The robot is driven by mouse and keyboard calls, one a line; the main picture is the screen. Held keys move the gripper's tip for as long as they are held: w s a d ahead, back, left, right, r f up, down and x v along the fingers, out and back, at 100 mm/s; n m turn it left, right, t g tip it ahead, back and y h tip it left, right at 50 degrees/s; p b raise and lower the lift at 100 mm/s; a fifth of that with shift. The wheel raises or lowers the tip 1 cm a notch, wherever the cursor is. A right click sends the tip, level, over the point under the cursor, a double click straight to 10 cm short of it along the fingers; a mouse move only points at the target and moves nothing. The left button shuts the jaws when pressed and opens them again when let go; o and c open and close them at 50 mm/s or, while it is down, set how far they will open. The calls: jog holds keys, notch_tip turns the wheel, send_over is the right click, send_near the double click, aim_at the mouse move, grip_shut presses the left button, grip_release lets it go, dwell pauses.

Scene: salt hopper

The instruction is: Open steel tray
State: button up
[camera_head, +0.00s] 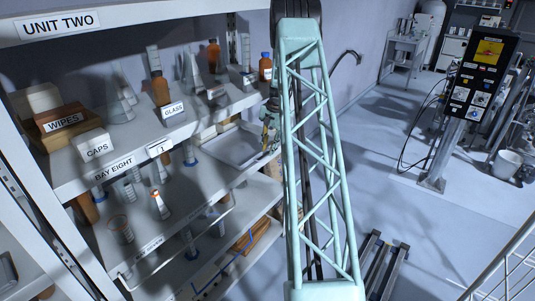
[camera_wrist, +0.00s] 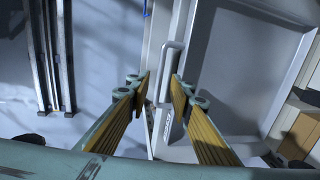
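The steel tray shows as a wide, shallow grey tray with a raised rim (camera_wrist: 197,40) filling the right of the wrist view. A pale bar handle (camera_wrist: 168,72) is on its front edge. My gripper (camera_wrist: 160,84) has its two yellow-padded fingers apart, with nothing held. The handle shows between and just beyond the fingertips; I cannot tell whether either finger touches it. In the head view the tray (camera_head: 236,147) lies on a middle shelf, partly hidden by my arm. My gripper (camera_head: 269,137) is at its front edge there.
Bottles and flasks, including a brown bottle (camera_head: 161,90), stand on the shelf above. Glassware, including a beaker (camera_head: 120,230), stands to the left of the tray. A wire rail (camera_head: 180,250) runs along a lower shelf. The floor (camera_head: 400,215) in front is mostly open.

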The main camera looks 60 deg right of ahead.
jog(key=shift+w+f, duration=0.15)
jog(key=shift+f, duration=0.55)
jog(key=shift+w+f, duration=0.1)
jog(key=shift+f, duration=0.55)
jog(key=shift+c, duration=0.3)
grip_shut()
